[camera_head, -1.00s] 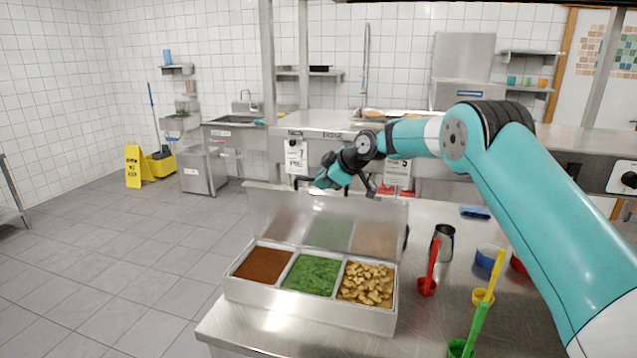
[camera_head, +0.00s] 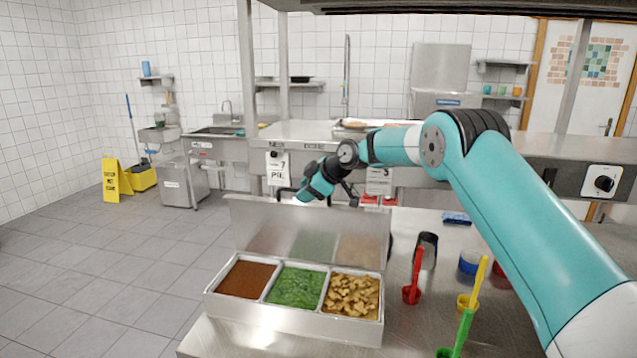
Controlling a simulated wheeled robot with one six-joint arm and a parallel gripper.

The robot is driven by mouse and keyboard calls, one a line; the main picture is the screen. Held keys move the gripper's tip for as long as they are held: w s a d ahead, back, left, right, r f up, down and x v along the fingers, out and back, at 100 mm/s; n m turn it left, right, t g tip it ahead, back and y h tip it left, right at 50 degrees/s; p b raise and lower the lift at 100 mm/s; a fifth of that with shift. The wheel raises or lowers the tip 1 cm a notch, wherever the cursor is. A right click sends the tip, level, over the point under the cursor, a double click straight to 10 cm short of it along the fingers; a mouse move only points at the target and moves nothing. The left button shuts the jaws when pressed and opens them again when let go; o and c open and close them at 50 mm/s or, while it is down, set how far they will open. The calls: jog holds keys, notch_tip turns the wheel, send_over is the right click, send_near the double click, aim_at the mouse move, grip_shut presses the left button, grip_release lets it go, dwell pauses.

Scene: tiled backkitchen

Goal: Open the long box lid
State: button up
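The long metal box (camera_head: 290,325) stands on the steel table in the lower middle. Its lid (camera_head: 307,229) stands raised at the back edge, near upright, and its inner face mirrors the food. Three compartments show: brown powder (camera_head: 247,279), chopped greens (camera_head: 297,288) and tan chunks (camera_head: 352,296). My gripper (camera_head: 291,194) is just above and behind the lid's top edge, left of its middle. The fingers are small and partly hidden by my wrist and the lid, so I cannot tell whether they touch the lid or are open.
To the right stand a red scoop (camera_head: 414,278), a yellow scoop (camera_head: 474,285), a green scoop (camera_head: 459,336), a dark-mouthed metal cup (camera_head: 427,248), and a blue bowl (camera_head: 469,262). A blue item (camera_head: 456,218) lies behind.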

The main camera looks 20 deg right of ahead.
jog(key=b+v, duration=0.6)
jog(key=v, duration=1.1)
jog(key=shift+d, duration=0.15)
jog(key=s+a+f+m+g, duration=0.2)
jog(key=s+a, duration=0.4)
jog(key=s, duration=0.3)
jog(key=s+a+f+m+g, duration=0.1)
jog(key=s+a+g, duration=0.1)
jog(key=s+a, duration=0.55)
jog(key=s+f+m+g+h, duration=0.1)
jog(key=s+f, duration=0.4)
jog(key=s, duration=0.8)
jog(key=s+f+m+g+h, duration=0.1)
jog(key=s+f, duration=0.4)
jog(key=s, duration=0.8)
jog(key=shift+m+g+b, duration=0.35)
jog(key=shift+m+g, duration=0.45)
jog(key=shift+m, duration=0.2)
